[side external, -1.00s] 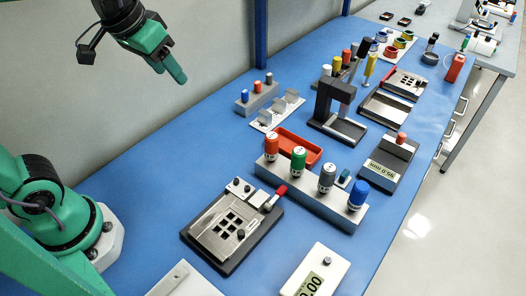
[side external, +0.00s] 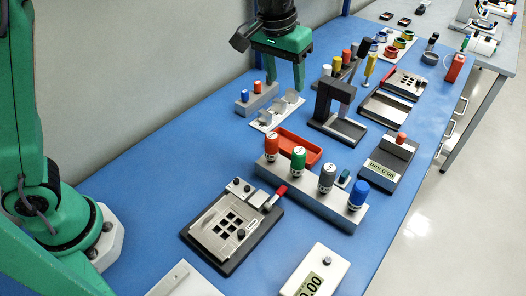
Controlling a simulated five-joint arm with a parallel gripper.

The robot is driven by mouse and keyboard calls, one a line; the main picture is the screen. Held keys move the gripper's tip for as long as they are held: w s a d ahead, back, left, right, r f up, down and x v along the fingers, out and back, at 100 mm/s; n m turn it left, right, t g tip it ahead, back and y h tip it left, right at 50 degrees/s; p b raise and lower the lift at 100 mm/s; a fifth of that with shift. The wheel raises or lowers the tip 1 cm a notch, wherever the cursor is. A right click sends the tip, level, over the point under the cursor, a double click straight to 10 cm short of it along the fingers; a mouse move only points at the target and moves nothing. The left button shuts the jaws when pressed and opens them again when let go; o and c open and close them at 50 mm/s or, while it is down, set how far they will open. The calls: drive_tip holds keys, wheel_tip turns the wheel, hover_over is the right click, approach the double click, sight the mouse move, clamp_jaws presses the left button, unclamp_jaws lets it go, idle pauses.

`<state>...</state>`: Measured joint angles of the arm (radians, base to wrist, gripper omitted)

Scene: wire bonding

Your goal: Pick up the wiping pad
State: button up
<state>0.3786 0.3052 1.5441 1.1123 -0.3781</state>
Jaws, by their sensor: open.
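I cannot pick out the wiping pad with certainty. A small dark teal block (side external: 344,179) lies behind the rack of capped bottles, between the grey and blue ones, partly hidden; it may be the pad. My gripper (side external: 277,75) is open and empty, its fingers pointing down. It hangs in the air at the upper middle of the picture, appearing just above the grey block with blue and red pegs (side external: 257,98). It is well apart from the teal block.
The grey rack (side external: 312,197) holds several upright capped bottles. A red tray (side external: 298,148) lies behind it, and a dark arch-shaped stand (side external: 336,110) rises farther back. A flat fixture (side external: 230,228) sits in front. The left blue bench top (side external: 160,165) is clear.

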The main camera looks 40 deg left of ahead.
drive_tip(key=w+d+f+g, duration=0.1)
drive_tip(key=w+d+f, duration=0.3)
drive_tip(key=d+f, duration=0.4)
hover_over(345, 173)
drive_tip(key=shift+g+y, duration=0.4)
wheel_tip(345, 173, down, 7)
drive_tip(key=shift+w+f, duration=0.1)
drive_tip(key=shift+f, duration=1.45)
drive_tip(key=shift+f, duration=2.55)
drive_tip(key=c, duration=1)
drive_tip(key=shift+c, duration=0.2)
